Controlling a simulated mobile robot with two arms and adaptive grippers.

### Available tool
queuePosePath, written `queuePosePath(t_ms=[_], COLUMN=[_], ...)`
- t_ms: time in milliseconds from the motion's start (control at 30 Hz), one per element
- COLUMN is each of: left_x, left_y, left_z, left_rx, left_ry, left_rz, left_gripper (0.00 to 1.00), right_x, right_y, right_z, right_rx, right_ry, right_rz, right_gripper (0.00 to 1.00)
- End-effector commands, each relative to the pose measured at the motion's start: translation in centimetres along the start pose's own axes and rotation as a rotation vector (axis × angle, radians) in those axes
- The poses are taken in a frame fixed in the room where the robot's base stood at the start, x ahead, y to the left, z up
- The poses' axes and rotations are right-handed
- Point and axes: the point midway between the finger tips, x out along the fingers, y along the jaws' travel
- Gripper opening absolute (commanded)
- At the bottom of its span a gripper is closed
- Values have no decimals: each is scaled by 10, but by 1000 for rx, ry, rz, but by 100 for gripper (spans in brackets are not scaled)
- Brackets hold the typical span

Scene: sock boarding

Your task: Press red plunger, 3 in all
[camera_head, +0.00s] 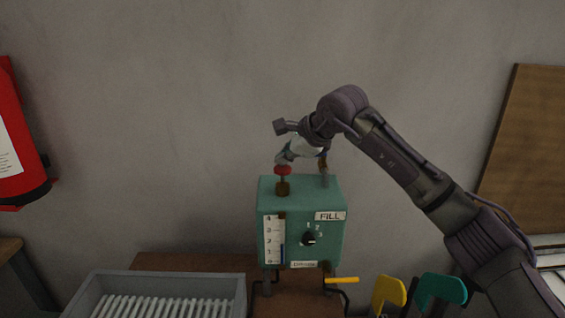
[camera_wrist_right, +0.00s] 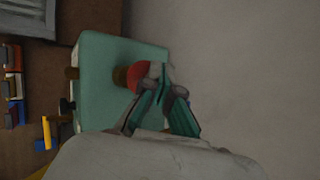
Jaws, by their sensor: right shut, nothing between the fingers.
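A teal box (camera_head: 301,218) stands on a brown surface, with a dial (camera_head: 308,238), a "FILL" label and a level scale with a blue bar on its front. The red plunger (camera_head: 283,170) stands on a brown stem on top of the box. It also shows in the right wrist view (camera_wrist_right: 137,75). My right gripper (camera_head: 281,160) is shut and empty, its fingertips just above the plunger's red head. In the right wrist view the fingertips (camera_wrist_right: 164,74) overlap the head's edge; I cannot tell whether they touch it. My left gripper is not in view.
A grey ribbed tray (camera_head: 242,295) lies left of the box. A yellow-handled lever (camera_head: 342,280) sticks out at lower right. Yellow (camera_head: 388,292) and teal (camera_head: 442,288) pieces stand further right. A red extinguisher-like object (camera_head: 18,140) hangs at far left. The wall behind is bare.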

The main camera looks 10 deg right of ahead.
Motion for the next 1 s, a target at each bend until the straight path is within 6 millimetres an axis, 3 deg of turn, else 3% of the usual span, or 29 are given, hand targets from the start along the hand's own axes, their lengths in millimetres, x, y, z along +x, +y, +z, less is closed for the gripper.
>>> queuePosePath(t_ms=[1000], left_x=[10], left_y=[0], left_z=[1], left_rx=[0], left_ry=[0], left_rz=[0], left_gripper=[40], right_x=[10], right_y=[7], right_z=[-8], right_rx=[1], right_ry=[2], right_rz=[2], right_gripper=[0])
